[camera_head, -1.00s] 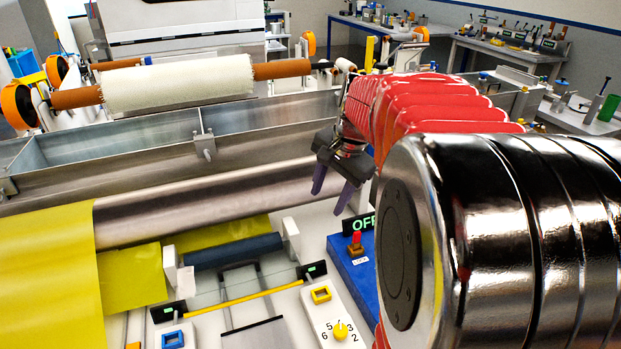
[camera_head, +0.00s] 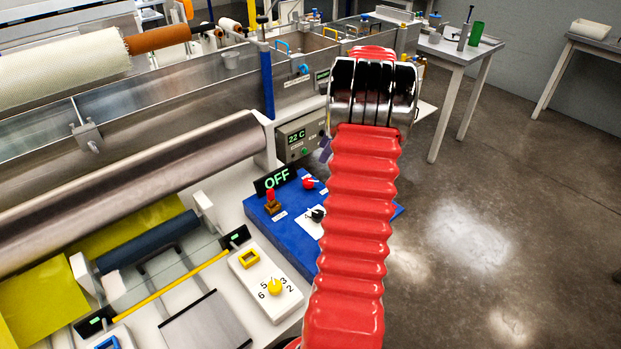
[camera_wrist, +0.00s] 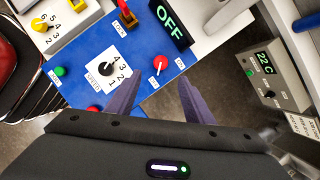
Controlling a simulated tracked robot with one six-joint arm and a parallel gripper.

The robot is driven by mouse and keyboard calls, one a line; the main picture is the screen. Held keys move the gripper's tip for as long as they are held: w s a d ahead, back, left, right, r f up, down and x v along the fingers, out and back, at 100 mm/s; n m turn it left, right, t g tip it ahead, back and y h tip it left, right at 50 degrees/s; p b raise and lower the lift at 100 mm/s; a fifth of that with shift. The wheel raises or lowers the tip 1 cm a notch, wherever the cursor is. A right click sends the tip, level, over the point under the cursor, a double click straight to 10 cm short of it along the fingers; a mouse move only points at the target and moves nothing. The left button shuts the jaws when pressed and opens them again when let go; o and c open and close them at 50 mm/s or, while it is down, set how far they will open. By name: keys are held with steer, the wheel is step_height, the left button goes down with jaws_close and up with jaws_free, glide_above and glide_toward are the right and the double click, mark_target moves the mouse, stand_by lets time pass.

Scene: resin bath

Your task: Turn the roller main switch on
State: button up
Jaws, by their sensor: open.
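A blue control panel (camera_head: 290,236) carries a display reading OFF (camera_head: 272,181). A red-handled lever switch (camera_head: 271,201) on a brown base stands upright near the display; in the wrist view it (camera_wrist: 125,15) is at the top edge. A red knob (camera_head: 308,183) is to its right, and it also shows in the wrist view (camera_wrist: 160,63). A black dial (camera_wrist: 105,69) sits on a white numbered plate.
A grey unit reading 22 C (camera_head: 299,137) stands beside the panel. A white plate (camera_head: 264,283) with a yellow dial is at the front left. Long metal rollers (camera_head: 150,190) and troughs extend left. Open floor (camera_head: 480,220) is at the right.

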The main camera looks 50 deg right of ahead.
mark_target(309, 181)
steer(key=shift+s+d+f, duration=0.2)
steer(key=shift+d, duration=0.1)
steer(key=shift+f, duration=0.15)
steer(key=x, duration=1.3)
steer(key=shift+w+a+f, duration=0.1)
steer(key=shift+w+f, duration=0.05)
steer(key=shift+f, duration=0.1)
steer(key=c, duration=1)
steer(key=shift+c, duration=0.2)
